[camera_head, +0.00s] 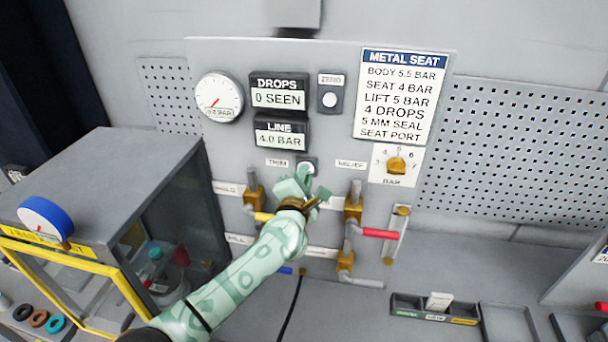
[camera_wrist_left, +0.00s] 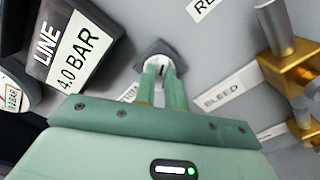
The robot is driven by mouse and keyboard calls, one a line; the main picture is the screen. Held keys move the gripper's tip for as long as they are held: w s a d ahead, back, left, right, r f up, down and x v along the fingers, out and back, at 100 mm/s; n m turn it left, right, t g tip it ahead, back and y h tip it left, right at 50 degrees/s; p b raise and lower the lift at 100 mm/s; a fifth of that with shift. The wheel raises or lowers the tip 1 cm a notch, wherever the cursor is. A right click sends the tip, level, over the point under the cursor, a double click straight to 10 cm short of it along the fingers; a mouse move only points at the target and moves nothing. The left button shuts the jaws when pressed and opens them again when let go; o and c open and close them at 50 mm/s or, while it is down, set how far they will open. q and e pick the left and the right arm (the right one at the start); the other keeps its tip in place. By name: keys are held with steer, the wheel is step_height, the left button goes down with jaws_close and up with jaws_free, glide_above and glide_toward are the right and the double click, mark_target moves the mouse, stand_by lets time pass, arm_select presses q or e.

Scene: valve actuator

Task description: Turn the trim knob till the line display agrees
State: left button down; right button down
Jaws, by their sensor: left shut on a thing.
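The trim knob (camera_head: 308,167) is a small white knob on a dark square base on the upright grey panel, beside the TRIM label (camera_head: 278,163). In the left wrist view the knob (camera_wrist_left: 160,64) sits between the fingertips of my left gripper (camera_wrist_left: 164,72), which is shut on it. My left gripper (camera_head: 300,184) reaches up to the panel in the head view and partly covers the area below the knob. The line display (camera_head: 281,135) reads 4.0 BAR, and it also shows in the left wrist view (camera_wrist_left: 72,52). My right gripper is not in view.
A DROPS display (camera_head: 279,93) reads 0 SEEN. A METAL SEAT card (camera_head: 397,95) lists SEAT 4 BAR, BODY 5.5 BAR and LIFT 5 BAR. A brass selector (camera_head: 397,166) sits below it. Brass valves (camera_head: 353,205) and a red lever (camera_head: 380,233) stand out right of my gripper.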

arm_select(q)
steer(key=shift+f, duration=0.1)
steer(key=c, duration=1.5)
jaws_free()
steer(key=shift+o, duration=0.2)
steer(key=shift+s, duration=0.1)
steer(key=s+a, duration=0.3)
steer(key=s, duration=1.3)
